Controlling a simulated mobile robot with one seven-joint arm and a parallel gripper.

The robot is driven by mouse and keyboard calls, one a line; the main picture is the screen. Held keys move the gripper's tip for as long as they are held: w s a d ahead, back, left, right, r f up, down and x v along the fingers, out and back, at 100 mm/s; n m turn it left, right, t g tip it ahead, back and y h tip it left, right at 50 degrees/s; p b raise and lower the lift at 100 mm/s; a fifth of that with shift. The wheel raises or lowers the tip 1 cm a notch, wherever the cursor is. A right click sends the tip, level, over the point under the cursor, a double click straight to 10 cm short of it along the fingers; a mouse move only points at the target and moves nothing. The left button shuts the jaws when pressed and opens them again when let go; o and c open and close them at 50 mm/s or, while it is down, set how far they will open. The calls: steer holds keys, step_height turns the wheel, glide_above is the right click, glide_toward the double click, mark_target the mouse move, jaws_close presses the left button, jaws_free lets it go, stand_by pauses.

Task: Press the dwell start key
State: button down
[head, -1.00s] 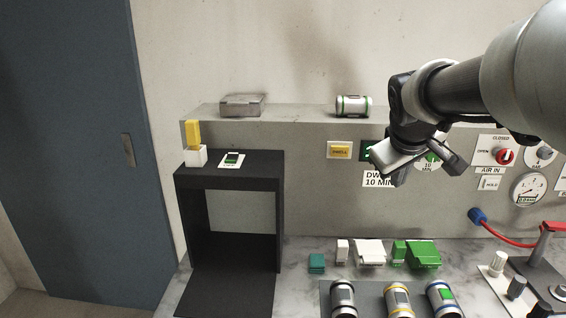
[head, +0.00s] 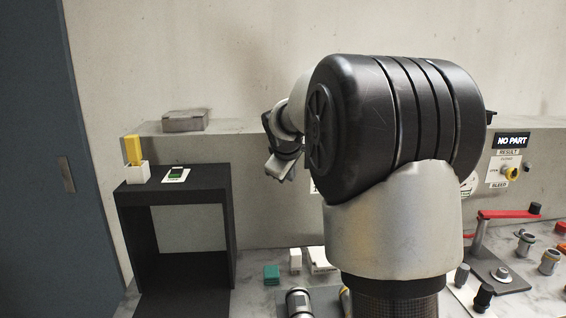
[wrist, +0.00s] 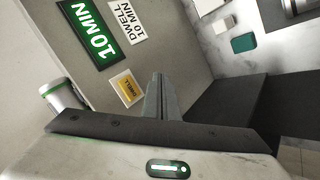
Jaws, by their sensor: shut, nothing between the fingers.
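The dwell key (wrist: 127,88) is a yellow button lettered DWELL on a white plate, set in the grey panel (wrist: 165,45). It shows in the wrist view just left of my fingertips; I cannot tell the gap to it. My gripper (wrist: 158,80) is shut and empty, its fingers together. In the head view my gripper (head: 281,167) is in front of the panel, and my arm hides the key. A green display (wrist: 95,32) reading 10 MIN and a white DWELL 10 MIN label (wrist: 128,22) sit beyond the key.
A black open stand (head: 178,195) bears a white block with a yellow piece (head: 133,150). A grey box (head: 185,121) lies on the ledge. A green-ringed cylinder (wrist: 62,96) is close by in the wrist view. A red-handled clamp (head: 490,240) stands right.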

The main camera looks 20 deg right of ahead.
steer(key=w+d+p, duration=0.2)
steer(key=w+p, duration=0.3)
steer(key=w, duration=0.3)
steer(key=shift+w+d, duration=0.2)
steer(key=shift+p, duration=0.3)
stand_by(1.6)
steer(key=shift+w+d+p, duration=0.1)
steer(key=shift+w+p, duration=0.2)
steer(key=shift+w, duration=0.1)
steer(key=shift+w+d+p, duration=0.1)
steer(key=shift+w+p, duration=0.25)
stand_by(0.5)
stand_by(0.3)
steer(key=shift+s+a+b, duration=0.2)
steer(key=shift+s+b, duration=0.4)
steer(key=shift+s, duration=0.15)
steer(key=shift+s, duration=0.1)
